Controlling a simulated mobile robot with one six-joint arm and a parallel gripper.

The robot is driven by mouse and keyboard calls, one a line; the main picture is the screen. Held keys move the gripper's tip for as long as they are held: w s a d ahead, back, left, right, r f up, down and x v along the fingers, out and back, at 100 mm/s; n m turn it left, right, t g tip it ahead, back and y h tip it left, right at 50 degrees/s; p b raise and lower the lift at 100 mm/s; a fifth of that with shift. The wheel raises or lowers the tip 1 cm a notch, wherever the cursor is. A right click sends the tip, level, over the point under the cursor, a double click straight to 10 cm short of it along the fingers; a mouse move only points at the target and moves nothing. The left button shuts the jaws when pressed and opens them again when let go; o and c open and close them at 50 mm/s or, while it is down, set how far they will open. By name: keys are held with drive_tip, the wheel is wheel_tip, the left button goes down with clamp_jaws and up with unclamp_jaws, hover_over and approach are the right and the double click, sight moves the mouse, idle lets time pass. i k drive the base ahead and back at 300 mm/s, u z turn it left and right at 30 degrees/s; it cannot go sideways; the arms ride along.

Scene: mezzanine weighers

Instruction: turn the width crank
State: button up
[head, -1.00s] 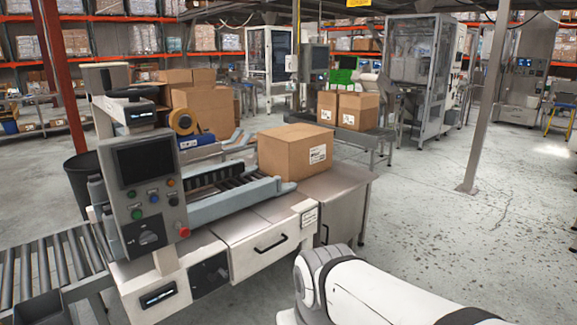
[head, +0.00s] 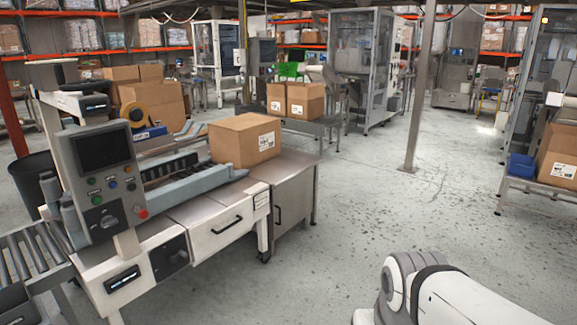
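The case machine (head: 195,215) stands at the left, with a grey control panel (head: 97,180) on a post at its front. A dark square fitting (head: 170,258) with what looks like a small crank handle sits on the machine's white front, left of a drawer with a black pull (head: 226,224). It is small and dark, so I cannot make out its exact shape or angle. The panel carries coloured buttons and a dark rotary knob (head: 104,218). My white arm shows at the lower right, apart from the machine. My gripper is out of view.
A cardboard box (head: 244,139) rests at the machine's right end. A roller conveyor (head: 30,250) runs off at the lower left. A grey post (head: 421,95) stands right of centre. Another station with a blue bin (head: 521,166) is at the right edge. Floor between is clear.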

sight(172, 258)
drive_tip(key=z, duration=0.5)
drive_tip(key=i, duration=1.45)
drive_tip(key=z, duration=0.45)
drive_tip(key=i, duration=1.55)
drive_tip(key=u, duration=0.95)
drive_tip(key=i, duration=1.05)
drive_tip(key=u, duration=0.85)
drive_tip(key=i, duration=0.35)
drive_tip(key=u, duration=0.25)
drive_tip(key=k, duration=0.75)
drive_tip(key=u, duration=0.2)
drive_tip(key=i, duration=0.75)
drive_tip(key=z, duration=0.05)
